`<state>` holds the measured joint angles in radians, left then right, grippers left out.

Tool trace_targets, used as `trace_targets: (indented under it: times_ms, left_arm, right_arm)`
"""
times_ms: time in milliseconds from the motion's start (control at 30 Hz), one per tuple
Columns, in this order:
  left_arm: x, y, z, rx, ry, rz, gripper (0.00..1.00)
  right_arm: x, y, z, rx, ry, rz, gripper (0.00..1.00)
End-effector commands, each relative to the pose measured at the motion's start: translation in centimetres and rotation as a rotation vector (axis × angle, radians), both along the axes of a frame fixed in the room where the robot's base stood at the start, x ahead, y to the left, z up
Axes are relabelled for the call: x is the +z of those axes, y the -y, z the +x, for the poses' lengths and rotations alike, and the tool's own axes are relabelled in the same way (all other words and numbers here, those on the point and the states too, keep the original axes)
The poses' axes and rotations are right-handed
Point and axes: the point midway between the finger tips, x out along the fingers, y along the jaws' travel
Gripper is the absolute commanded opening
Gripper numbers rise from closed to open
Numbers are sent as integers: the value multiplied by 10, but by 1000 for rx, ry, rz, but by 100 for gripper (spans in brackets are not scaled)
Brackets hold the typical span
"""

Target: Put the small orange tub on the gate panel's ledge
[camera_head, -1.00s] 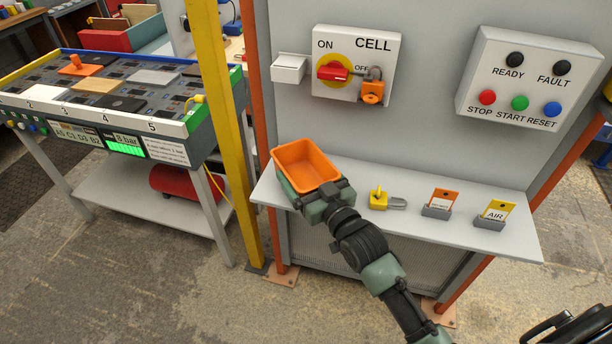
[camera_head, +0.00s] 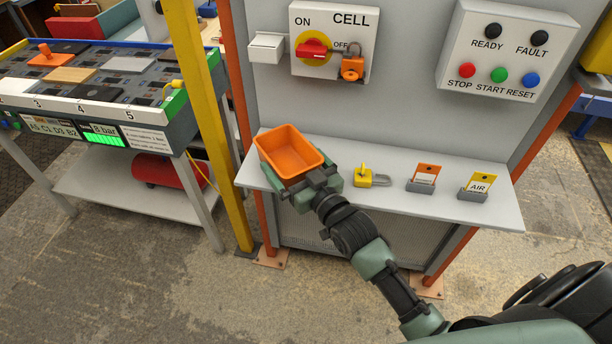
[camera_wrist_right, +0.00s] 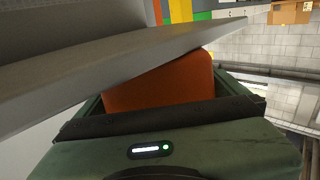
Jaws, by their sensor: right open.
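The small orange tub (camera_head: 289,150) sits upright and empty at the left end of the gate panel's grey ledge (camera_head: 400,203). My right gripper (camera_head: 290,168) is open around the tub, with its green fingers along the tub's sides and its palm at the near side. In the right wrist view the tub (camera_wrist_right: 165,82) shows between the fingers, and the ledge (camera_wrist_right: 90,75) covers part of it. Whether the fingers touch the tub, I cannot tell. My left gripper is out of view.
On the ledge, right of the tub, are a yellow padlock (camera_head: 364,178), an orange-tagged holder (camera_head: 424,179) and a yellow AIR tag (camera_head: 477,186). A yellow post (camera_head: 208,110) stands close to the left. The switch box (camera_head: 333,40) and button box (camera_head: 505,52) are above.

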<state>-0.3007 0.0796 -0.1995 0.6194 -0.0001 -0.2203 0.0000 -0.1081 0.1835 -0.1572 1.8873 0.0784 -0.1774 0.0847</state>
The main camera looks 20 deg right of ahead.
Motion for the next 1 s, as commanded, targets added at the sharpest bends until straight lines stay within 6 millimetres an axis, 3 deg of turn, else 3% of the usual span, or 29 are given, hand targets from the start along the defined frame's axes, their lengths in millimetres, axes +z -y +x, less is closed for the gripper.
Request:
trace_targets:
  times_ms: [300, 500, 1000]
  left_arm:
    - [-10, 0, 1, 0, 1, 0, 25]
    - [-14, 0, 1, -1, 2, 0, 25]
    - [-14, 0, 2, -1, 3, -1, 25]
  right_arm:
    - [-3, 13, -68, 0, -4, -1, 100]
    - [-1, 19, -96, 0, -1, 1, 100]
    - [0, 20, -104, 0, -1, 0, 100]
